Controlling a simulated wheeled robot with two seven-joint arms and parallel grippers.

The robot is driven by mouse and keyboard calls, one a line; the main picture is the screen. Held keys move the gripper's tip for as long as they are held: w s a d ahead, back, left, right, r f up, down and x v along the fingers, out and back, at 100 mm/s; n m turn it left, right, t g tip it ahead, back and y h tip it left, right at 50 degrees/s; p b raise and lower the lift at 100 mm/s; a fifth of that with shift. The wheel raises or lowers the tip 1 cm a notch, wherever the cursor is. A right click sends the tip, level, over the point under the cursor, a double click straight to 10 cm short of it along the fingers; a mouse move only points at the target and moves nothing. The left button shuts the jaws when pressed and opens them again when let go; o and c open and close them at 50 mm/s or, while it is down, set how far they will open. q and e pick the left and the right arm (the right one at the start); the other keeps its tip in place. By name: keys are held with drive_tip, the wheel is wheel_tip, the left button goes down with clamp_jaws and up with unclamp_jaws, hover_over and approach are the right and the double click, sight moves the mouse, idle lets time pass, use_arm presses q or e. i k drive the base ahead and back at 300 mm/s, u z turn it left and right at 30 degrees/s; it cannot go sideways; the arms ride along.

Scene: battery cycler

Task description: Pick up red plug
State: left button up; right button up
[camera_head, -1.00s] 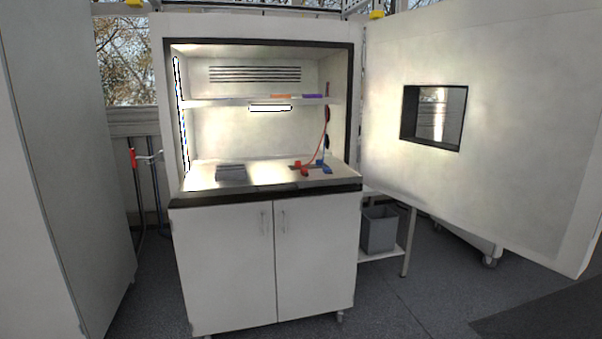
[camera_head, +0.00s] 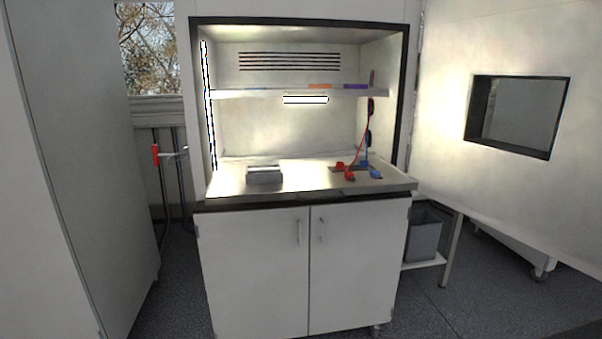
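A red plug (camera_head: 349,175) lies at the right of the cabinet's worktop, near the front edge. A red cable (camera_head: 361,140) runs up from this area to the right inner wall. A second red piece (camera_head: 340,165) sits just behind it. Blue plug pieces (camera_head: 375,174) lie close on the right. A grey block-shaped battery or box (camera_head: 264,174) stands on the left of the worktop (camera_head: 305,182). Neither of my grippers shows in the head view.
The cabinet's right door (camera_head: 440,110) with a window stands wide open. A shelf (camera_head: 250,93) crosses the cabinet above the worktop. A tall grey cabinet (camera_head: 75,150) stands at the left. A grey bin (camera_head: 424,235) is at the right. The floor in front is clear.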

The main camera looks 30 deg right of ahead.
sight(349, 176)
drive_tip(key=z, duration=0.05)
drive_tip(key=i, duration=1.05)
drive_tip(key=z, duration=0.55)
